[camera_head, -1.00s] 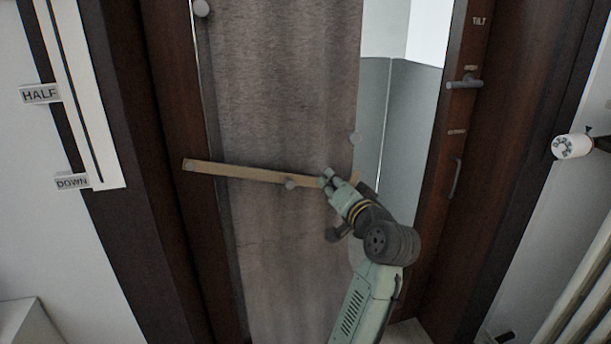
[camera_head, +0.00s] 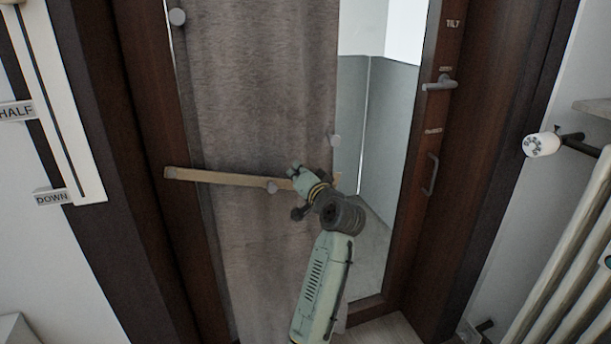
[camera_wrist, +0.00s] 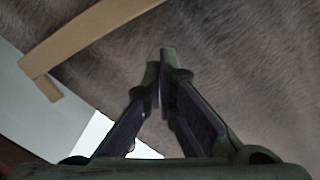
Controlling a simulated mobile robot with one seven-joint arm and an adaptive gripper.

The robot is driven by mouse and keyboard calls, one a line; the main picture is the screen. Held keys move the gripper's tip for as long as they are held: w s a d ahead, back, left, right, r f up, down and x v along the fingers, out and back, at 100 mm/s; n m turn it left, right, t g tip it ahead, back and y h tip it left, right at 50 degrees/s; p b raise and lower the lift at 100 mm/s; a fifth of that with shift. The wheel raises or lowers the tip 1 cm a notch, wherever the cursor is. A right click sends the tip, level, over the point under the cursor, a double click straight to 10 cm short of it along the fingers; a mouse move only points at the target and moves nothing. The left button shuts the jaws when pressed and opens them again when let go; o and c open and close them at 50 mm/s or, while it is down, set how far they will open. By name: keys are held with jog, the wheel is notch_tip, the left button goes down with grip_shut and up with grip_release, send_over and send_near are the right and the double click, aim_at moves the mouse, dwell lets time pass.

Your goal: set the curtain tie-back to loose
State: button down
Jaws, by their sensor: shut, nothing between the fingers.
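The tie-back is a tan strap (camera_head: 225,179) across the grey-brown curtain (camera_head: 255,80), from the left frame to near the curtain's right edge. In the wrist view my gripper (camera_wrist: 161,62) is shut and empty in front of the curtain (camera_wrist: 230,60). The strap (camera_wrist: 95,38) with its bent end passes left of the fingertips; contact is unclear.
A window handle (camera_head: 439,84) and a grip handle (camera_head: 430,174) are on the dark right frame. A radiator (camera_head: 560,255) with a white valve knob (camera_head: 541,145) stands at right. A slider panel (camera_head: 62,100) marked HALF and DOWN is at left.

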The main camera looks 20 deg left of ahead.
aim_at(287, 182)
jog(key=a+f, duration=0.1)
jog(key=s+a+f, duration=0.1)
jog(key=f, duration=0.1)
jog(key=shift+a+p, duration=0.25)
jog(key=shift+p, duration=0.1)
